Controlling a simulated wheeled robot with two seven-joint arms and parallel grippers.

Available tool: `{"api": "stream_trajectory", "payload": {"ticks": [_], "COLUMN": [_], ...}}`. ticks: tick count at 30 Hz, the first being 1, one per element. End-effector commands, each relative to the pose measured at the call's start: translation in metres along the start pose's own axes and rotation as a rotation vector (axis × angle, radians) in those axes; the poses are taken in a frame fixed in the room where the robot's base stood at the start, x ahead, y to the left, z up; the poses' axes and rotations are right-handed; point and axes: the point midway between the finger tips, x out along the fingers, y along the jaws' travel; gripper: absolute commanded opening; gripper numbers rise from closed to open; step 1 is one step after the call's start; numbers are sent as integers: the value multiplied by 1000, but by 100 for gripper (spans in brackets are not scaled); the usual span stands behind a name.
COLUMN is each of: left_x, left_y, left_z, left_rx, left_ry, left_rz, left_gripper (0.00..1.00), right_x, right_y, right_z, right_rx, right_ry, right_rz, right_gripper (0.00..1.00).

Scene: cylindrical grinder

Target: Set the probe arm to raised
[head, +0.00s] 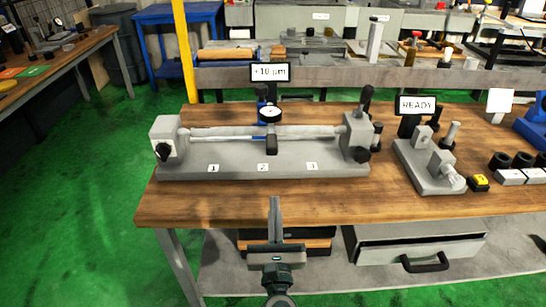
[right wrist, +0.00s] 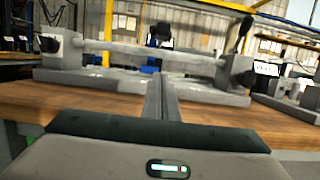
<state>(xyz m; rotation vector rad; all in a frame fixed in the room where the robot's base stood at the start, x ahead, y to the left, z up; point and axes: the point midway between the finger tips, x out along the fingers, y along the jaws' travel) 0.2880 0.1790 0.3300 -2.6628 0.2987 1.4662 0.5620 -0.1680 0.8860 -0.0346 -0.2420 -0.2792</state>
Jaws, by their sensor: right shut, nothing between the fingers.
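A grey bench fixture (head: 230,170) holds a long shaft (head: 220,132) between two end blocks. A round white dial gauge (head: 270,114) on a blue mount stands at the shaft's middle. A dark piece (head: 271,145) hangs below the dial in front of the shaft; it seems to be the probe arm, lowered. The dark gauge also shows in the right wrist view (right wrist: 160,36), behind the shaft. My right gripper (head: 275,200) is shut and empty at the bench's front edge, in front of the fixture and apart from it. My left gripper is out of view.
A sign (head: 269,72) showing a micrometre value stands behind the gauge. A dark lever (head: 366,97) rises from the right end block. A second grey fixture (head: 430,168) with a READY sign (head: 417,105) stands to the right. An open drawer (head: 420,248) juts out below the bench.

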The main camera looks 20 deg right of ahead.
Motion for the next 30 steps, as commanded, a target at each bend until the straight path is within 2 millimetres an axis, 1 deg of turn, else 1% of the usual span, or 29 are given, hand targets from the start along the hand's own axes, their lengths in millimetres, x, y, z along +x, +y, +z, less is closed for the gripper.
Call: {"api": "stream_trajectory", "payload": {"ticks": [11,17,23,26,30], "left_x": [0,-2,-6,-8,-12], "left_y": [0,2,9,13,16], "left_z": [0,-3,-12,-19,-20], "left_rx": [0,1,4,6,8], "left_ry": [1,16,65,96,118], "left_rz": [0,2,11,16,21], "left_gripper": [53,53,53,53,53], "right_x": [1,11,35,52,77], "right_y": [0,0,0,0,0], "right_z": [0,1,3,3,3], "right_rx": [0,-1,-1,0,-1], "right_ry": [0,-1,-2,-2,-2], "right_rz": [0,1,1,1,0], "right_gripper": [0,0,0,0,0]}}
